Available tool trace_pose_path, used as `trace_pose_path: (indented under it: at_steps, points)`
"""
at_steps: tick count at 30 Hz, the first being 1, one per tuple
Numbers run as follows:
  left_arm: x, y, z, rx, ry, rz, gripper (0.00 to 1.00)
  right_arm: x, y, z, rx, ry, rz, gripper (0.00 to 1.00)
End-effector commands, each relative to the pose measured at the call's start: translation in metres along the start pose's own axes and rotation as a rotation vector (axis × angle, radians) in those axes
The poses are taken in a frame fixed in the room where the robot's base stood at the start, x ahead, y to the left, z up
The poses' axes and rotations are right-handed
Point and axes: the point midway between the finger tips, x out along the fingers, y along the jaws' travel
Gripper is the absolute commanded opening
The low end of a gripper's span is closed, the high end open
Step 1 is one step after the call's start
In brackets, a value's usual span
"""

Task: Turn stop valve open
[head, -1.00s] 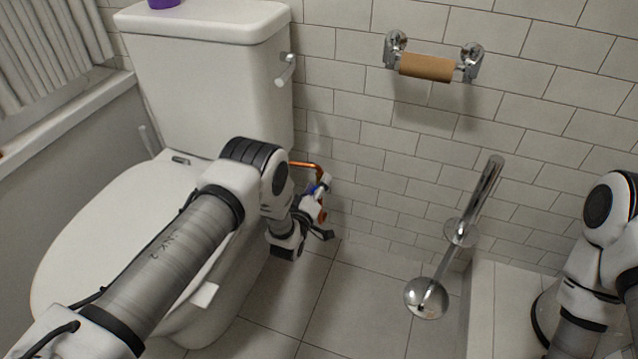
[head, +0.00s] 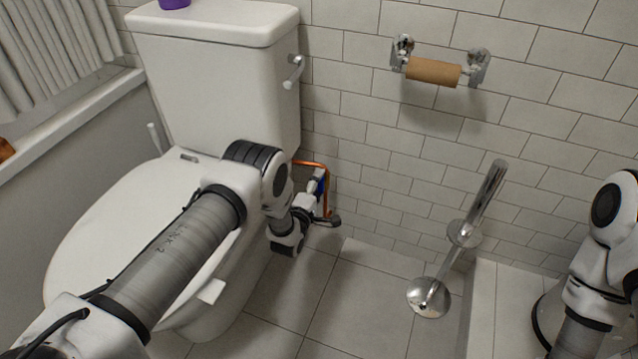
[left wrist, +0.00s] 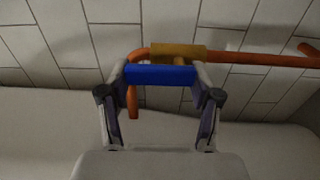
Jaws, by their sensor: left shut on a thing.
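The stop valve has a brass body (left wrist: 180,50) and a blue handle (left wrist: 160,75), seen in the left wrist view. It joins a copper pipe (head: 316,164) low on the wall beside the toilet. The handle shows as a small blue patch (head: 321,183) in the head view, partly hidden by my gripper. My left gripper (head: 323,200) is shut on the blue handle, with one finger at each end of it. My right gripper is out of the picture; only part of the right arm shows at the right edge.
The white toilet (head: 215,80) stands close to the left of my left gripper. A chrome pole with round discs (head: 465,235) stands to the right. A paper roll holder (head: 478,66) is on the tiled wall. Floor between toilet and pole is clear.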

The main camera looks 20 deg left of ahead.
Motion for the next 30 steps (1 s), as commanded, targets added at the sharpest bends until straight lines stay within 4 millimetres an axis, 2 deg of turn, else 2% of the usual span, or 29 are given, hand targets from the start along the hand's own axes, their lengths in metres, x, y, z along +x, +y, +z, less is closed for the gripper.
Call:
trace_pose_path:
  at_steps: [14, 15, 17, 26, 30]
  points:
    - [0.001, 0.000, -0.001, -0.018, 0.002, 0.001, 0.29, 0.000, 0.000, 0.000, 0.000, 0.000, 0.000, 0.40]
    - [0.001, 0.000, -0.001, -0.017, 0.002, 0.001, 0.71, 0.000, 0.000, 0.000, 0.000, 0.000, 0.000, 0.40]
    - [0.001, 0.000, -0.001, -0.017, 0.002, 0.001, 0.90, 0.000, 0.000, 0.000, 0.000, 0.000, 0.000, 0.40]
    - [0.000, 0.000, -0.001, -0.016, 0.001, 0.000, 0.90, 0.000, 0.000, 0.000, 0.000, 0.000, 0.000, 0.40]
    - [-0.010, -0.001, -0.001, -0.016, 0.001, -0.002, 0.90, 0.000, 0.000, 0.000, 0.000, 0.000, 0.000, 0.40]
